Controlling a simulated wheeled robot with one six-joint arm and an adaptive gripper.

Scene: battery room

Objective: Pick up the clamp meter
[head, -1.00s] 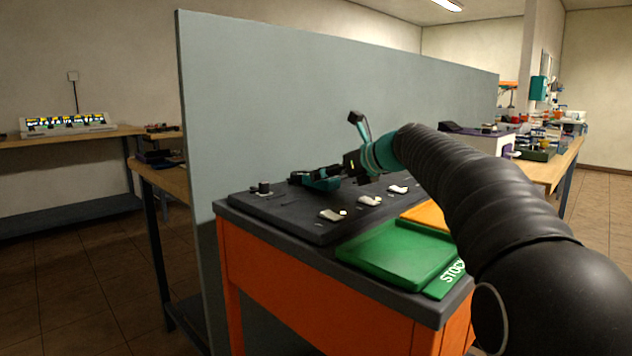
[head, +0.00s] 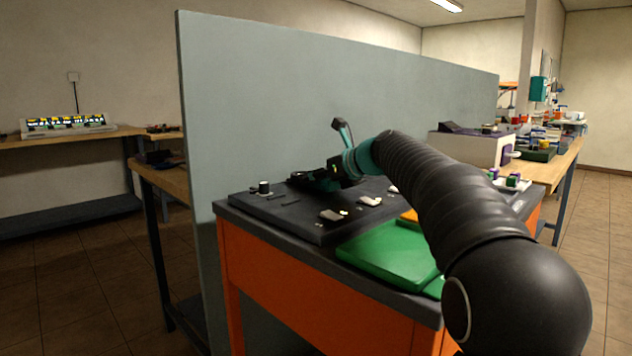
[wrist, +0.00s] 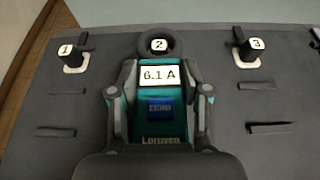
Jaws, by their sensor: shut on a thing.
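The clamp meter (wrist: 172,127) is teal with a lit display reading 6.1 A and a blue ZERO button. In the wrist view its dark round jaw surrounds the white label 2 (wrist: 159,44). My gripper (wrist: 160,90) is shut on the meter's body, one finger along each side. In the head view my gripper (head: 330,180) is low over the dark panel, and the meter is mostly hidden there. I cannot tell whether the meter is clear of the panel.
A green tray (head: 385,250) is at the front. A tall grey partition (head: 300,90) stands close behind.

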